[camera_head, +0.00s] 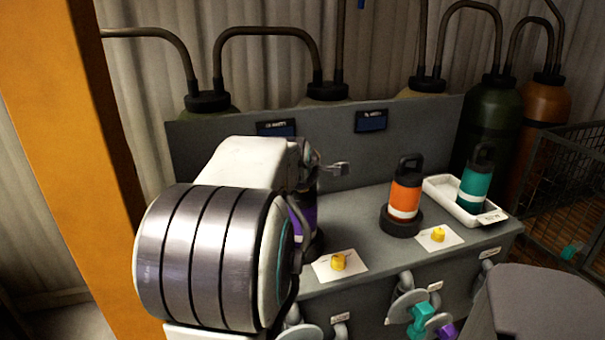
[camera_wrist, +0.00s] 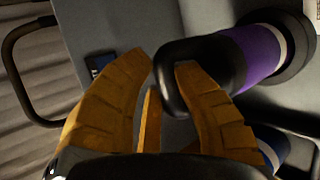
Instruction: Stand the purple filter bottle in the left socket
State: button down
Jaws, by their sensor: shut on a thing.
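The purple filter bottle (camera_head: 305,212) is at the left of the grey bench in the head view, mostly hidden behind my arm. In the wrist view the purple bottle (camera_wrist: 258,54) shows its black handle loop, purple body and white band. My gripper (camera_wrist: 167,72) has its yellow fingers shut on that handle. The left socket, a dark round ring (camera_wrist: 301,42), is around or just under the bottle's lower end. I cannot tell whether the base is fully down. Part of this ring (camera_head: 316,246) also shows in the head view.
An orange bottle (camera_head: 405,197) stands in the right socket (camera_head: 400,228). A teal bottle (camera_head: 476,185) stands in a white tray (camera_head: 437,190) at the right. Yellow knobs on white cards (camera_head: 338,262) (camera_head: 438,235) lie along the front. A grey back panel (camera_head: 340,150) rises behind.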

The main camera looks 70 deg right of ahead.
jog(key=c, duration=1.1)
grip_release()
jog(key=shift+f, duration=0.15)
jog(key=shift+o, duration=0.2)
